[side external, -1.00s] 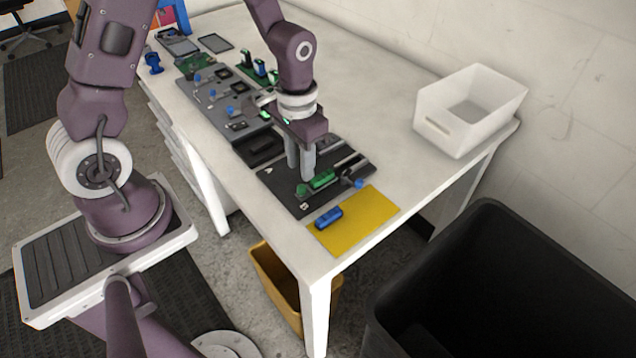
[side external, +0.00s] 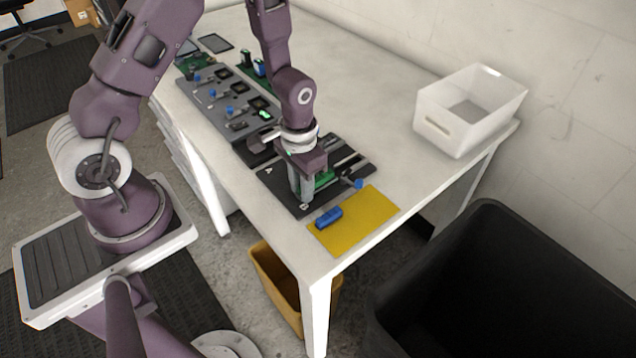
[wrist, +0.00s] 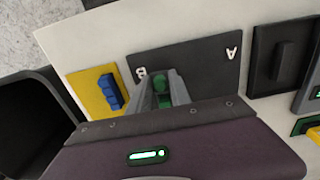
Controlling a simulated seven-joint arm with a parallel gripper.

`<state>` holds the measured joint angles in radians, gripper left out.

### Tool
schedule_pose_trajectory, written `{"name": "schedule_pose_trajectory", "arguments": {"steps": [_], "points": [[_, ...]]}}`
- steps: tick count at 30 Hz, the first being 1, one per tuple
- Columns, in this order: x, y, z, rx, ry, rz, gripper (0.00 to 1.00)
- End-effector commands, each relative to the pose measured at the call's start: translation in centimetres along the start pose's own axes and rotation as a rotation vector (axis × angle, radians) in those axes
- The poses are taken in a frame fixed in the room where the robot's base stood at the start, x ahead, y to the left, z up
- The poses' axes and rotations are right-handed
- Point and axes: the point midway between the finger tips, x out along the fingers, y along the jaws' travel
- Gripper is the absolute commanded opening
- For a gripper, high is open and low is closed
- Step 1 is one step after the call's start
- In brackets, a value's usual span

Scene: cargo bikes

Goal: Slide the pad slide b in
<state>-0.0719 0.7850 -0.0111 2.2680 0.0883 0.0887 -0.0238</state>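A black board (side external: 272,180) marked A and B lies near the table's front end. It also shows in the wrist view (wrist: 205,62). A green slide piece (side external: 325,177) sits on the board by the B mark, partly hidden by my gripper. My gripper (side external: 301,199) points down at the B end of the board. A blue knob (side external: 352,180) is on the board's right side.
A yellow mat (side external: 362,220) with a blue block (side external: 328,217) lies in front of the board. Grey fixtures (side external: 215,97) stand behind it. A white bin (side external: 440,135) is at the right table edge. A black bin (side external: 540,240) stands on the floor.

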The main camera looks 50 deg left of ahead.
Motion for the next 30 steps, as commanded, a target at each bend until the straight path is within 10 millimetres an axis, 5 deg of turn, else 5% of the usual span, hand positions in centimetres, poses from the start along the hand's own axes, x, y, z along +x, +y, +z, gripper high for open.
{"name": "schedule_pose_trajectory", "arguments": {"steps": [30], "points": [[0.0,0.0,-7.5,-0.001,0.003,-0.001,0.0]]}}
